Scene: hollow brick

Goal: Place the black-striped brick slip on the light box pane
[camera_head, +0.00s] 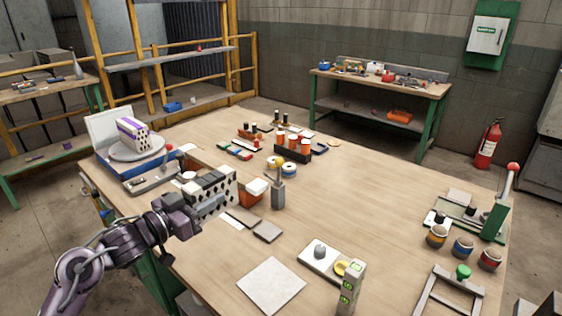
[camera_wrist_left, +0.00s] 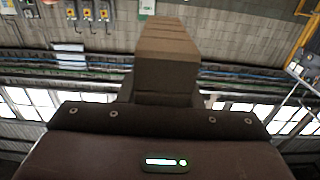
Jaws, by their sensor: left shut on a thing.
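My left gripper (camera_head: 188,212) is shut on a pale brick piece with black marks (camera_head: 214,192), held above the left part of the table. My right gripper is not in view.
A purple-striped brick (camera_head: 132,131) stands on a round turntable (camera_head: 137,150) at the left. Flat tiles (camera_head: 267,231) and a grey upright post (camera_head: 278,192) are near the held piece. A level-like block (camera_head: 350,288) stands right of the plate. The table's middle right is clear.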

